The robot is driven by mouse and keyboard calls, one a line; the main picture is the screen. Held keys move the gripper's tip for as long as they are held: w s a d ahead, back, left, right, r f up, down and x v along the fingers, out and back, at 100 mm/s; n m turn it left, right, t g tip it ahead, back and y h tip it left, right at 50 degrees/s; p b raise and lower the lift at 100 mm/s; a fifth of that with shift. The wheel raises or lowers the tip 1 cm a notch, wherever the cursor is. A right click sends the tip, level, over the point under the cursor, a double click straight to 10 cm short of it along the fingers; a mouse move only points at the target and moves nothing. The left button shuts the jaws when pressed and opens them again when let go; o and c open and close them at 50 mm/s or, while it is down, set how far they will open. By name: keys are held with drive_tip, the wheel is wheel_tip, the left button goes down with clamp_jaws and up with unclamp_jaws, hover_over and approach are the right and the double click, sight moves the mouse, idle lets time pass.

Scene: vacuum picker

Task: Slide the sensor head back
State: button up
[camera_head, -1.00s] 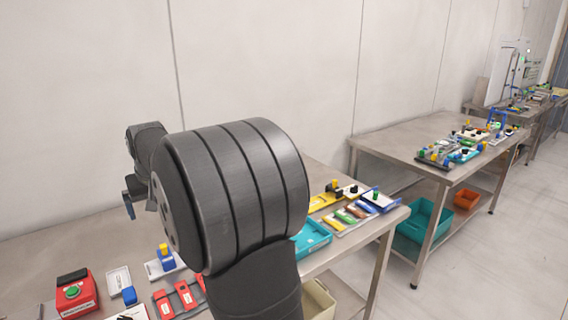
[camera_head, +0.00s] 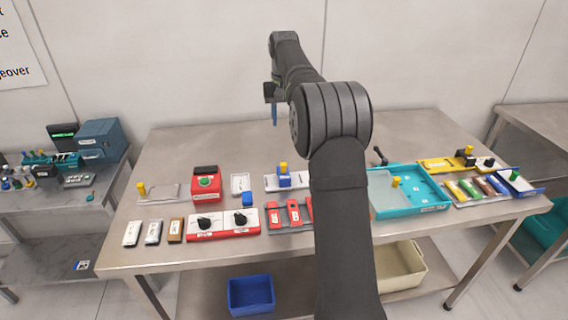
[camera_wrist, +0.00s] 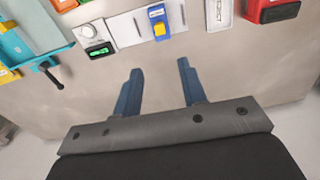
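The likely sensor head is a blue block with a yellow knob (camera_head: 284,181), sitting on a white plate (camera_head: 270,186) mid-table in the head view. In the wrist view, the blue-and-yellow block (camera_wrist: 159,27) is near the top centre, on the white plate (camera_wrist: 127,31). Beside it is a small unit with a green display (camera_wrist: 99,50), which my arm hides in the head view. My gripper (camera_wrist: 159,70) is open and empty, its two blue fingers apart over bare table. In the head view its blue finger (camera_head: 275,115) hangs behind the block, apart from it.
A red box with a green button (camera_head: 207,183) and a small white tray (camera_head: 240,182) lie left of the plate. A teal tray (camera_head: 432,187) and a black lever (camera_head: 380,155) are to the right. Red switch panels (camera_head: 222,224) are in front. The table's back half is clear.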

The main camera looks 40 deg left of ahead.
sight(284, 165)
wheel_tip(284, 165, down, 18)
drive_tip(key=shift+w+a+r, duration=0.1)
drive_tip(key=shift+r, duration=0.05)
idle(0.5)
drive_tip(key=shift+c, duration=0.5)
clamp_jaws()
